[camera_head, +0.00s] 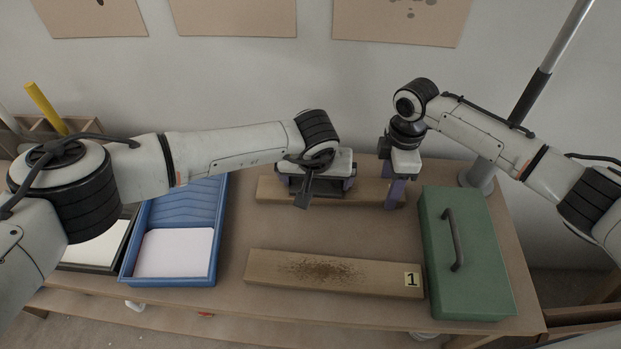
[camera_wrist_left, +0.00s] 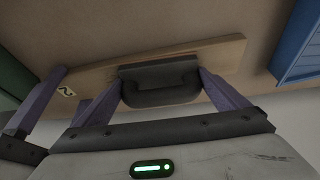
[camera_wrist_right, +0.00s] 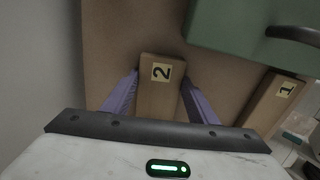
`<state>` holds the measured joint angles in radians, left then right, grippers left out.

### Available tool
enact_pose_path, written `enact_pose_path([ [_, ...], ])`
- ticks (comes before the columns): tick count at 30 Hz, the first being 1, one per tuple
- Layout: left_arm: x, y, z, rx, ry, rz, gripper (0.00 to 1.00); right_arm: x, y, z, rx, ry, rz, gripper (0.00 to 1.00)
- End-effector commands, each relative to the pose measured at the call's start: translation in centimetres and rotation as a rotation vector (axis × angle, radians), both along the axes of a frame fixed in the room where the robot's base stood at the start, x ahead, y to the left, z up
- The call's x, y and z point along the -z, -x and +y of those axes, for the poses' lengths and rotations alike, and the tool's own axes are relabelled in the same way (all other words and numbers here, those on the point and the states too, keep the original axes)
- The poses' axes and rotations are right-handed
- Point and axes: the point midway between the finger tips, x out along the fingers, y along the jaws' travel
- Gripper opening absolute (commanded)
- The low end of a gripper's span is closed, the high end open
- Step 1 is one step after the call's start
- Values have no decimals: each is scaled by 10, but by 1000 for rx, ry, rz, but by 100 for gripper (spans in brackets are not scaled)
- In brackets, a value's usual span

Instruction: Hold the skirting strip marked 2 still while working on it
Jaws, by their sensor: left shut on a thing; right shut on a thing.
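The skirting strip marked 2 (camera_head: 273,189) is a light wooden board lying flat at the back of the table. Its number tag shows in the left wrist view (camera_wrist_left: 66,91) and right wrist view (camera_wrist_right: 161,72). My right gripper (camera_wrist_right: 159,98) is shut across the strip's tagged end, one finger on each side; it stands at the right end in the head view (camera_head: 392,192). My left gripper (camera_head: 318,184) is shut on a dark grey block (camera_wrist_left: 160,82) over the strip's middle. Whether the block touches the wood is hard to tell. My left arm and gripper hide part of the strip.
The strip marked 1 (camera_head: 365,277), with dark brown specks, lies in front. A green box with a handle (camera_head: 485,270) stands right, close to my right gripper. A blue tray (camera_head: 216,225) with a white sheet stands left. Bare table lies between the two strips.

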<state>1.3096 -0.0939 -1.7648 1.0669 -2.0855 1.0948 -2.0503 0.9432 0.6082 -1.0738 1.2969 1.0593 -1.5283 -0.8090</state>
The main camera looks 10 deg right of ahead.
Motion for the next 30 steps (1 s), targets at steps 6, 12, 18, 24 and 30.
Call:
enact_pose_path([
  [6, 2, 6, -20, 3, -1, 2, 64, 0, 0, 0, 0, 0, 0, 39],
  [12, 2, 8, -29, 3, 0, 4, 64, 0, 0, 0, -1, 0, 0, 39],
  [18, 2, 11, -40, 4, 0, 5, 64, 0, 0, 0, -1, -1, 0, 39],
  [24, 1, 13, -56, 3, 1, 4, 64, 0, 0, 1, -1, -1, 0, 39],
  [30, 1, 14, -60, 3, 0, 4, 64, -1, 0, 1, -1, -1, -1, 39],
])
